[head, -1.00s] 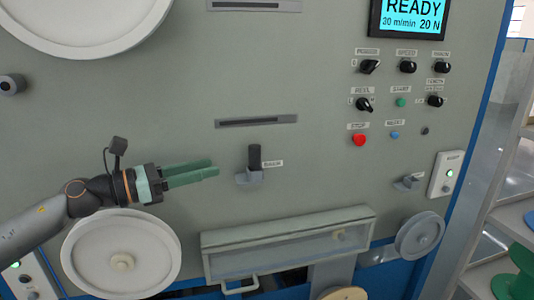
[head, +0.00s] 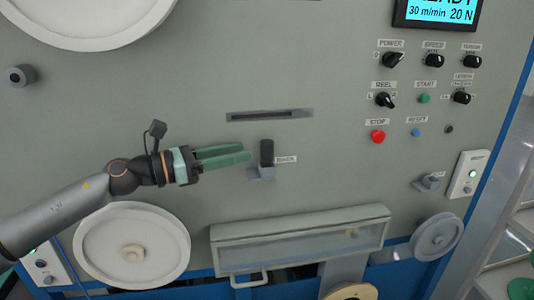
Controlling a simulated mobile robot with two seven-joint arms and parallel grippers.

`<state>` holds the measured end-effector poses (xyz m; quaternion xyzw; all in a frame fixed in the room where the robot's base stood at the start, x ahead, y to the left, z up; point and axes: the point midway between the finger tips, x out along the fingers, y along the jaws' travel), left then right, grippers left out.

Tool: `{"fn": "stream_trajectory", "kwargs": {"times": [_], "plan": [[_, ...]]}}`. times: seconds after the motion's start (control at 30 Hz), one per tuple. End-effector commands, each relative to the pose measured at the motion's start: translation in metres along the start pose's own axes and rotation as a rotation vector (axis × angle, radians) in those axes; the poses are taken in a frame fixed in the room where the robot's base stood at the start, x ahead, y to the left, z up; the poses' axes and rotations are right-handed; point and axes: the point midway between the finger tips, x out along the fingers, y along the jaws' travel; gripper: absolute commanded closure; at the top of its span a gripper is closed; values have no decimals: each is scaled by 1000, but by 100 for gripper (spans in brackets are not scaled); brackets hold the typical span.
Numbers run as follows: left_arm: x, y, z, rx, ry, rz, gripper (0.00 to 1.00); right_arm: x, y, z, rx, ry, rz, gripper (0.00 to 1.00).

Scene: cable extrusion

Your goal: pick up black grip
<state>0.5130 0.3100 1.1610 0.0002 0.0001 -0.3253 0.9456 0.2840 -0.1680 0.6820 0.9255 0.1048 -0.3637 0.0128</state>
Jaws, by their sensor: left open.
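The black grip (head: 267,152) stands upright on a small grey bracket (head: 262,174) on the machine's grey panel, with a small label to its right. My left gripper (head: 249,153) has green fingers and comes in from the left. Its fingertips point at the grip and end just left of it; a small gap shows between them. The left gripper is open and holds nothing that I can see. My right gripper is not in view.
The panel has a dark slot (head: 270,115) above the grip. A clear-fronted trough (head: 300,240) juts out below it. Knobs and a red stop button (head: 378,137) sit to the right.

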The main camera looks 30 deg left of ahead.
Motion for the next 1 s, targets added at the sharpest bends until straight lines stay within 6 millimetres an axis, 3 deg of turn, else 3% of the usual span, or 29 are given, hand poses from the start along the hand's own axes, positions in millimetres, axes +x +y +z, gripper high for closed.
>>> {"fn": "stream_trajectory", "kwargs": {"times": [0.6, 0.93, 1.0], "plan": [[47, -1, 2, -1, -3, 0, 57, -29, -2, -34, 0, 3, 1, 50], [51, -2, -2, 0, 0, 0, 57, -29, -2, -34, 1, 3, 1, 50], [51, -2, -2, 0, 0, 0, 65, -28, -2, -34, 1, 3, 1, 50]]}}
